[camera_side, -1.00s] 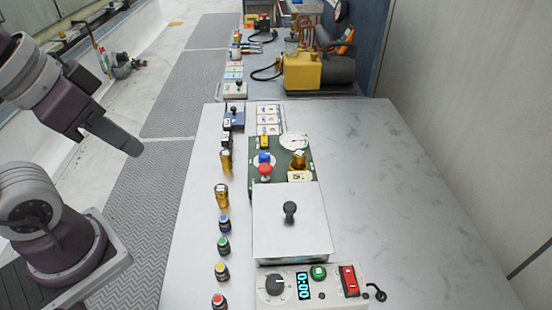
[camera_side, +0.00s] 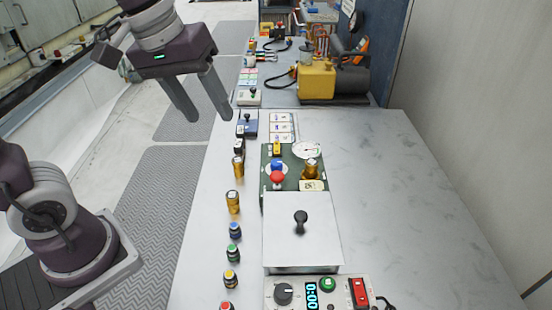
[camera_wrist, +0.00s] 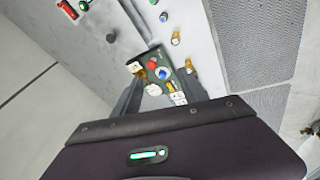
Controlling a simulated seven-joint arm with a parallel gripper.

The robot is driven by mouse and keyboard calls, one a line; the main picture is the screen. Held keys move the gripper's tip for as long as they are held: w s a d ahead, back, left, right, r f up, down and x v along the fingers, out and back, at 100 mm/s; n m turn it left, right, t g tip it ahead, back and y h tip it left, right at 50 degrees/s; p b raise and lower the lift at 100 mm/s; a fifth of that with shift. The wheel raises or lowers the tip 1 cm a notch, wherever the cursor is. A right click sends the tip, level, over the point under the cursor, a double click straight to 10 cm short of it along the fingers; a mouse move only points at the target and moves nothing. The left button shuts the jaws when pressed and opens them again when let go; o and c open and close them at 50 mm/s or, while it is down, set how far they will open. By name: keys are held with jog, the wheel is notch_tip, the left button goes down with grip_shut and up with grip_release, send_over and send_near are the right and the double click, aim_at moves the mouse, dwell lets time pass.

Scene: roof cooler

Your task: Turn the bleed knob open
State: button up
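A dark green panel (camera_side: 266,183) on the grey table carries a red knob (camera_side: 277,178), a blue knob (camera_side: 277,166), a brass fitting (camera_side: 311,168) and a round gauge (camera_side: 306,150). I cannot tell from these frames which one is the bleed knob. In the wrist view the red knob (camera_wrist: 151,65) and blue knob (camera_wrist: 162,74) show beyond the gripper body, with the brass fitting (camera_wrist: 140,74) beside them. My gripper (camera_side: 208,112) is open and empty, raised to the left of the panel, its two fingers apart and touching nothing.
A white lidded box (camera_side: 303,245) with a black knob adjoins the panel. A control box (camera_side: 318,292) with a timer stands in front. Several small bottles (camera_side: 233,202) line the table's left side. A yellow pump (camera_side: 317,80) stands behind. The table's right side is clear.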

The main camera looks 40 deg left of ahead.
jog(key=w+f+n+g, duration=0.1)
jog(key=w+f+n, duration=0.2)
jog(key=w, duration=0.4)
jog(key=n+g, duration=0.2)
jog(key=n, duration=0.5)
send_over(276, 162)
jog(key=shift+y, duration=0.4)
jog(key=f, duration=1.3)
jog(key=shift+s+a+f, duration=0.1)
jog(key=shift+s+f, duration=0.1)
jog(key=shift+f, duration=0.2)
notch_tip(276, 162, down, 7)
jog(key=shift+w+r, duration=0.15)
jog(key=shift+r, duration=0.05)
grip_shut()
